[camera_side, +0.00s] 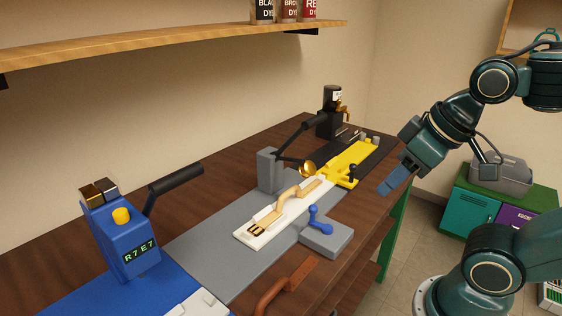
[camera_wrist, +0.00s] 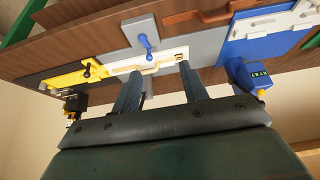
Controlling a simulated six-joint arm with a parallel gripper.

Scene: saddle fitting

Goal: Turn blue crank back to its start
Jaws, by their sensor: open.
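The blue crank (camera_side: 319,222) stands on a grey block (camera_side: 328,241) at the front edge of the grey mat, beside the white fixture. Its arm slants, with one end raised toward the upper left in the side view. In the wrist view the blue crank (camera_wrist: 147,42) is beyond my fingertips, with the grey block (camera_wrist: 139,25) behind it. My gripper (camera_side: 389,186) is open and empty, in the air to the right of the bench and apart from the crank. In the wrist view my gripper (camera_wrist: 160,69) shows both fingers spread with nothing between them.
A white fixture (camera_side: 247,241) with a tan part lies behind the crank. A yellow fixture with a black knob (camera_side: 351,168) stands to the right, a blue machine (camera_side: 127,240) to the left, and a brown handle (camera_side: 286,284) in front.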

